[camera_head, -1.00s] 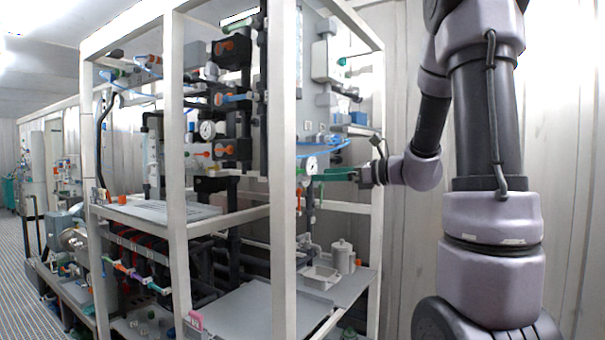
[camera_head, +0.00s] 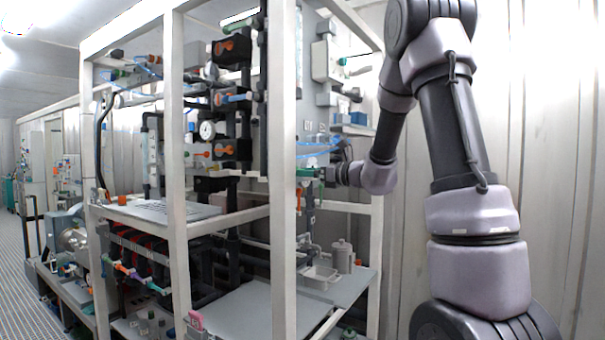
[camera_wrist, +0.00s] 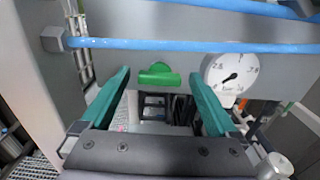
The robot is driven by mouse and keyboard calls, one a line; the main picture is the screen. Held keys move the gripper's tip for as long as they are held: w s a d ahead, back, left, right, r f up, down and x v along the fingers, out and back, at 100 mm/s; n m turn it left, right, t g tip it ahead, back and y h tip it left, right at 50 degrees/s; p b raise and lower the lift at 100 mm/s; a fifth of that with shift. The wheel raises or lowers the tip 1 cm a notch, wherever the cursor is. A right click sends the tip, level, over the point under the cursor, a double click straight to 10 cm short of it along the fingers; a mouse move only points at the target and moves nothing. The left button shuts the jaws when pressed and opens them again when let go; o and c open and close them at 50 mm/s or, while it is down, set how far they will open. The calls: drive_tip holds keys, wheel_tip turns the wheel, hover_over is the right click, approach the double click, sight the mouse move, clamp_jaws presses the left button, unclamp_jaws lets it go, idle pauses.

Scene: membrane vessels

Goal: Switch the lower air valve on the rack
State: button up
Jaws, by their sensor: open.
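A green valve handle (camera_wrist: 159,75) shows in the wrist view, ahead of my gripper and between the lines of its two fingers. I take it for the lower air valve. My gripper (camera_wrist: 158,100) has green fingers spread wide, with nothing between them; the handle lies just beyond the fingertips. In the head view my gripper (camera_head: 311,173) is at the rack's right-hand opening, by the front post. There the handle cannot be told apart from the green fingers.
A round pressure gauge (camera_wrist: 231,75) sits right of the handle, close to the right finger. A blue air hose (camera_wrist: 190,46) crosses above it. The white rack post (camera_head: 284,170) stands close to the left of my gripper. A grey lidded canister (camera_head: 342,257) stands on the shelf below.

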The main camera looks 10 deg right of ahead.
drive_tip(key=c, duration=1.4)
drive_tip(key=shift+n, duration=8.1)
drive_tip(key=shift+f, duration=0.1)
